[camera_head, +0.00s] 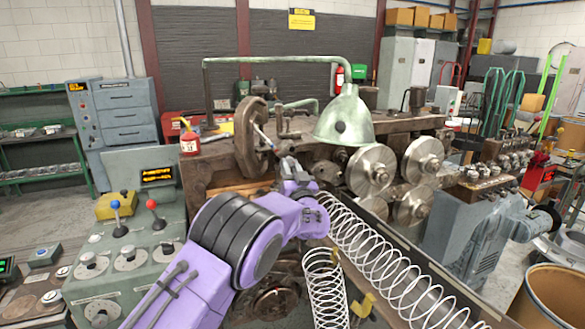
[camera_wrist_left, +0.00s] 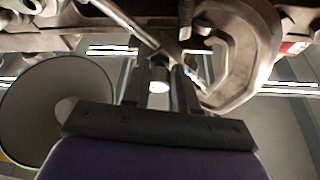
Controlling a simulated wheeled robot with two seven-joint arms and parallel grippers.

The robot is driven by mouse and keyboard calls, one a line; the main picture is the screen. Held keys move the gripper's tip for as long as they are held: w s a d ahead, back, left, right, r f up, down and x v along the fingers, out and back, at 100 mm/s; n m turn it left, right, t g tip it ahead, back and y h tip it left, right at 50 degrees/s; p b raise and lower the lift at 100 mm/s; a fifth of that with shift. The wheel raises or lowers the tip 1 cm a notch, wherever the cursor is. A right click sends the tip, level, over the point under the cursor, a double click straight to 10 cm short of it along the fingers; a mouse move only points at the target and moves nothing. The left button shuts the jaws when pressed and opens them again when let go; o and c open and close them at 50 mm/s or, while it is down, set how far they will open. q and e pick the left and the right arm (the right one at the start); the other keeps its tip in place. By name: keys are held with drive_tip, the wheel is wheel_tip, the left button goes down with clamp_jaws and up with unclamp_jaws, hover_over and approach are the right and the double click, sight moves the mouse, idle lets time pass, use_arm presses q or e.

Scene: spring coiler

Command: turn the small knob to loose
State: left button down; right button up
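My left gripper (camera_head: 289,167) is at the coiling machine (camera_head: 325,155), just below and right of its curved iron frame. In the left wrist view its two dark fingers (camera_wrist_left: 159,72) stand apart. A small pale-ended knob-like part (camera_wrist_left: 159,86) shows between them; whether they touch it is unclear. A thin metal rod (camera_wrist_left: 135,22) slants behind the fingertips, beside the curved frame (camera_wrist_left: 245,60). I cannot read any "loose" mark. In the head view, my purple wrist hides the area around the part. My right gripper is not in view.
A control panel (camera_head: 130,280) with several round knobs and blue and red levers stands left. A red can (camera_head: 189,142) stands on the machine. Large steel rollers (camera_head: 372,170) and white coiled springs (camera_head: 385,265) lie right of my arm. A green lamp (camera_head: 345,118) hangs above.

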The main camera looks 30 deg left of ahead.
use_arm(q)
drive_tip(key=shift+w+d+r, duration=0.1)
drive_tip(key=shift+d+r, duration=0.15)
drive_tip(key=shift+r, duration=0.05)
